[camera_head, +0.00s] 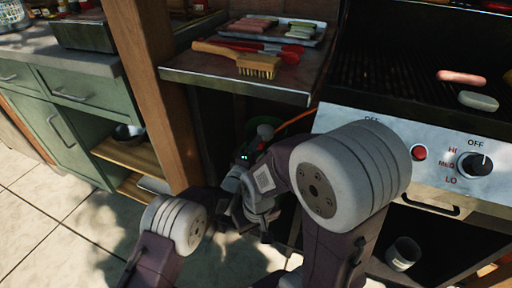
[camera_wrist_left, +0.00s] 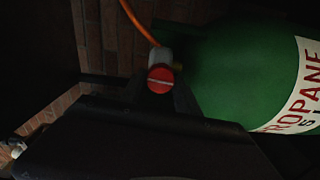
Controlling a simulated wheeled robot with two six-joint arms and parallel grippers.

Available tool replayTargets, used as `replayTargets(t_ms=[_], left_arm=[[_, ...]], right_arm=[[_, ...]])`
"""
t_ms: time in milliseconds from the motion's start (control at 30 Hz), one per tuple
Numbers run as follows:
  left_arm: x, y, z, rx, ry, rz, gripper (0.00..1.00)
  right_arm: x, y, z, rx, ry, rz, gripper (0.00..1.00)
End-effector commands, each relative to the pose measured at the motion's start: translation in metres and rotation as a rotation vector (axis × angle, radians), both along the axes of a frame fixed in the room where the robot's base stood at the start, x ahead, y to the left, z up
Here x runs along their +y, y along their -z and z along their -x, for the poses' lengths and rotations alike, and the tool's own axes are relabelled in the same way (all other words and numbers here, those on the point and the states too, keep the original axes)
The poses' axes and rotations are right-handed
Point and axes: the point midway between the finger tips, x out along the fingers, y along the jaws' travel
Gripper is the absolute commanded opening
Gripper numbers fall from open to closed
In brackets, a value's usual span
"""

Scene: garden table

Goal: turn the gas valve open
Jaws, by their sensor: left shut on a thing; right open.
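The gas valve's red knob (camera_wrist_left: 160,79) with a pale, nearly level line across it shows in the left wrist view. It sits on a grey fitting (camera_wrist_left: 160,56) at the neck of a green propane tank (camera_wrist_left: 225,75). My left gripper (camera_head: 256,149) reaches into the dark space under the side shelf and is shut on the knob; its dark fingers hide the knob's lower surroundings. In the head view the valve is small and partly hidden behind the gripper. My right gripper (camera_head: 265,232) is open and empty, lower down and outside the cabinet space.
An orange hose (camera_wrist_left: 135,22) runs up from the fitting. A wooden post (camera_head: 150,90) stands left of the opening. The shelf (camera_head: 200,76) above holds a brush (camera_head: 258,66) and a food tray. The grill's control panel (camera_head: 440,176) and a white cup (camera_head: 403,253) are at right.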

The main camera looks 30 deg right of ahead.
Motion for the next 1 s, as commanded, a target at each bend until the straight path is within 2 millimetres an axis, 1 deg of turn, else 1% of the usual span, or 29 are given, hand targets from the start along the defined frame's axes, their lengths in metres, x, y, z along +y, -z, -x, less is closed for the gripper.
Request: replayTargets(t_ms=[233,267,300,333,600,667,767,867,1000], left_arm=[[0.001,0.001,-0.001,0.001,-0.002,-0.001,0.00],[0.001,0.001,-0.001,0.001,-0.002,-0.001,0.43],[0.001,0.001,-0.001,0.001,-0.002,-0.001,0.54],[0.001,0.001,-0.001,0.001,-0.002,-0.001,0.58],[0.000,0.000,0.000,0.000,-0.001,-0.001,0.58],[0.001,0.001,0.000,0.000,-0.001,-0.001,0.58],[0.004,0.005,0.003,-0.001,-0.001,0.000,0.58],[0.010,0.009,0.008,-0.002,-0.001,0.001,0.58],[0.025,0.011,0.020,-0.002,-0.002,0.001,0.58]], right_arm=[[0.000,0.000,0.000,0.000,0.000,0.000,0.41],[0.000,0.000,0.000,0.000,0.000,0.000,0.41],[0.000,0.000,0.000,0.000,0.000,0.000,0.41],[0.000,0.000,0.000,0.000,0.000,0.000,0.41],[0.000,0.000,0.000,0.000,0.000,0.000,0.41],[0.000,0.003,0.000,0.000,0.000,0.000,0.41],[0.000,0.015,0.000,0.000,0.000,0.000,0.41],[0.000,0.036,0.000,0.000,0.000,0.000,0.41],[0.000,0.068,0.000,0.000,0.000,0.000,0.41]])
